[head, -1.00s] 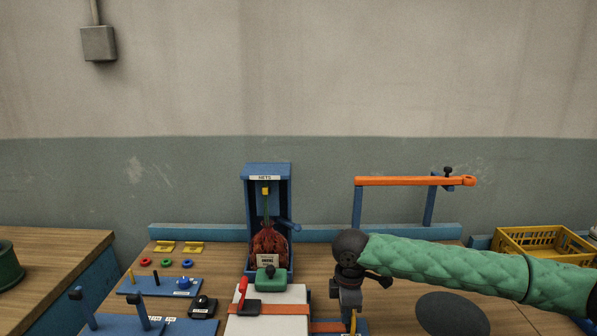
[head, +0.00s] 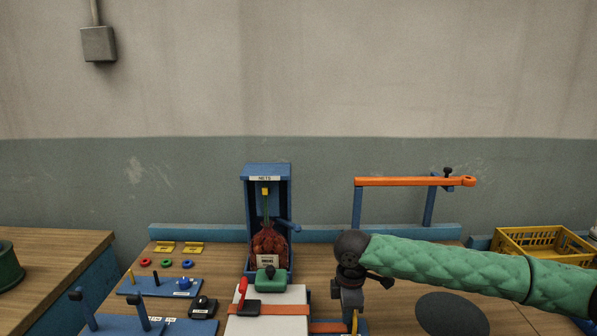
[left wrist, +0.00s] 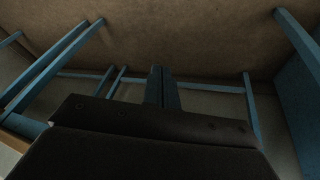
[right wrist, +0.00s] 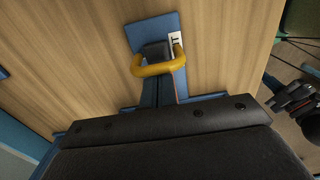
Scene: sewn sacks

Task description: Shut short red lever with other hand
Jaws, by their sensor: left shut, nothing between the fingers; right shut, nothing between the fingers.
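The short red lever (head: 242,287) stands upright, slightly tilted, on a small black base (head: 249,304). The base sits on a white block with an orange strap (head: 285,309), at the front middle of the bench in the head view. My right gripper (head: 350,318) points down to the right of the white block, apart from the lever. In the right wrist view its shut fingers (right wrist: 164,92) are close to a yellow loop handle (right wrist: 150,69); I cannot tell whether they touch. My left gripper (left wrist: 161,88) is shut and empty, with blue frame legs around it. It is outside the head view.
A green block with a dark knob (head: 270,280) is just behind the lever. A blue stand (head: 282,190) with a red net sack (head: 269,245) is behind that. An orange bar (head: 410,181) stands at the back right. A dark disc (head: 452,313) lies at the right.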

